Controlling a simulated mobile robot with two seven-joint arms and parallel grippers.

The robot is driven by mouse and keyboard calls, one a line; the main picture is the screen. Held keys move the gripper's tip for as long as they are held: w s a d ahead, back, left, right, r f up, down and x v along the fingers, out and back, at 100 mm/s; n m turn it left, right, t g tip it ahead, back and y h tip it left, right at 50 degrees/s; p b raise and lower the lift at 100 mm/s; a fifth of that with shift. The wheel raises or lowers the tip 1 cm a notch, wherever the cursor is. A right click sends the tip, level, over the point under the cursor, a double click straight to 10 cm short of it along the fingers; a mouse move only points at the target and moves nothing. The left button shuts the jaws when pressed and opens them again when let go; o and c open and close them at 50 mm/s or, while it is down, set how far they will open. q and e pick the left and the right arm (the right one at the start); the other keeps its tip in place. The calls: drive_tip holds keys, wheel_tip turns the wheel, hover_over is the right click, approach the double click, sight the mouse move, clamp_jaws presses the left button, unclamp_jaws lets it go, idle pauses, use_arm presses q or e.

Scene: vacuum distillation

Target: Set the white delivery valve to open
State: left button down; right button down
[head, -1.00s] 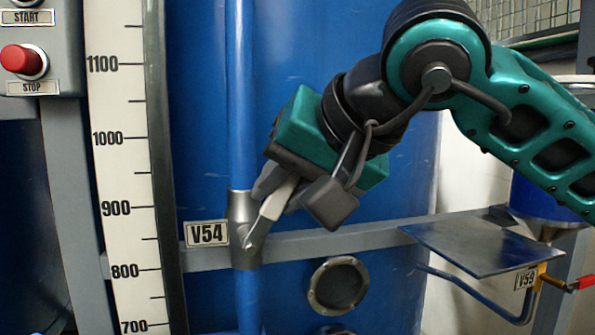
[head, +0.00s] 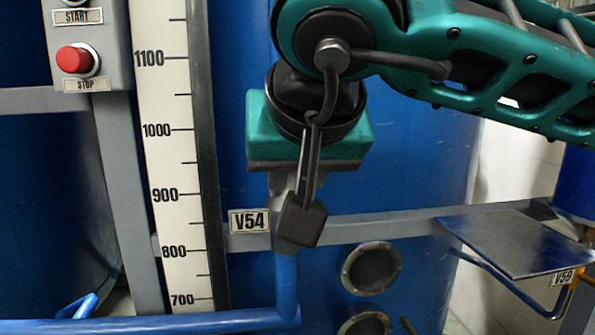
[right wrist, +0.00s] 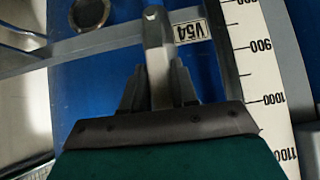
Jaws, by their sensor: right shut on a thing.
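The white delivery valve's lever (right wrist: 158,60) shows in the right wrist view as a pale bar between my right gripper's dark fingers (right wrist: 157,88). In the head view my right gripper (head: 297,185) points down over the valve, shut on the lever. The grey valve body (head: 287,243) sits on a vertical blue pipe (head: 287,285), beside the V54 label (head: 249,221). The lever looks upright, roughly in line with the pipe. In the head view the gripper and a dark wrist part hide most of the lever. My left gripper is not in view.
A white level scale (head: 172,150) stands left of the valve. A red STOP button (head: 76,59) is at upper left. A grey rail (head: 390,223) crosses the blue tank behind the valve. A metal plate (head: 520,245) and the V59 label (head: 563,277) are at right.

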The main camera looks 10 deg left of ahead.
drive_tip(key=c, duration=1)
unclamp_jaws()
drive_tip(key=shift+o, duration=0.2)
drive_tip(key=p+v, duration=0.4)
drive_tip(key=v, duration=0.9)
drive_tip(key=shift+p, duration=0.3)
drive_tip(key=shift+f, duration=0.15)
